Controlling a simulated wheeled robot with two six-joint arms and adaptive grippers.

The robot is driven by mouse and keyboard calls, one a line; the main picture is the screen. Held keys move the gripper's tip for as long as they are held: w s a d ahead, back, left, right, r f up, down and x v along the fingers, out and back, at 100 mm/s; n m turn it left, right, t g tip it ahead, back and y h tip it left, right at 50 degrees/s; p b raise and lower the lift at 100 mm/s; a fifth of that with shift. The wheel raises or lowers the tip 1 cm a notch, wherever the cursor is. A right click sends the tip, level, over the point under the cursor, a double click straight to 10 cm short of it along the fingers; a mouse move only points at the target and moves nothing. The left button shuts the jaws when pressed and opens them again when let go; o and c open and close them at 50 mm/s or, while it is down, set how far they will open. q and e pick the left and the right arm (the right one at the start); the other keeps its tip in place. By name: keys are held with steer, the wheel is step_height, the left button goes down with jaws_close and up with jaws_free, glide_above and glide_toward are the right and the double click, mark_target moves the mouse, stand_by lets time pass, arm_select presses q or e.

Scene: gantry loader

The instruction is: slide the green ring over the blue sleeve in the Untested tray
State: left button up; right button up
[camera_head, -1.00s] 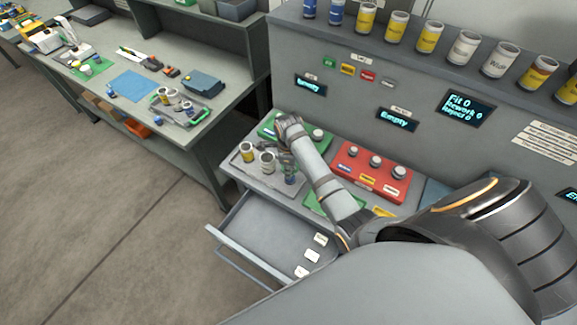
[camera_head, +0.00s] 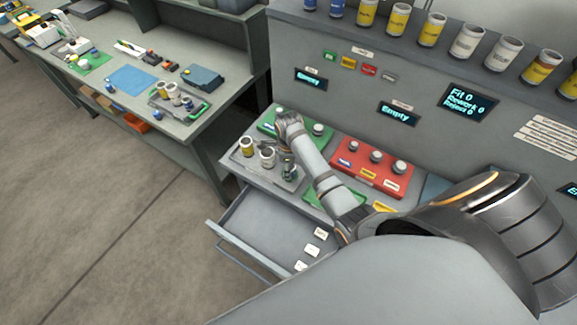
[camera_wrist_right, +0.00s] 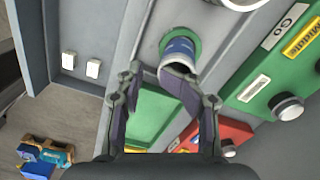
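The blue sleeve (camera_wrist_right: 180,50) stands in the right wrist view with its pale open rim towards the camera. A green ring (camera_wrist_right: 166,42) shows around the sleeve's far end. Whether it is seated there I cannot tell. My right gripper (camera_wrist_right: 152,82) is open, with its right finger overlapping the sleeve's near edge in the picture and nothing clearly held. In the head view my right arm hides most of this gripper, above the grey tray (camera_head: 239,156) on the machine's ledge. A small greenish piece (camera_head: 289,168) shows beside it. My left gripper is not in view.
Green and red button panels (camera_head: 371,168) lie behind and to the right. An open drawer (camera_head: 262,228) juts out below. A workbench (camera_head: 178,65) stands at the left.

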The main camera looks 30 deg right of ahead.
steer(key=shift+w, duration=0.1)
step_height(320, 180, up, 12)
stand_by(0.5)
stand_by(0.5)
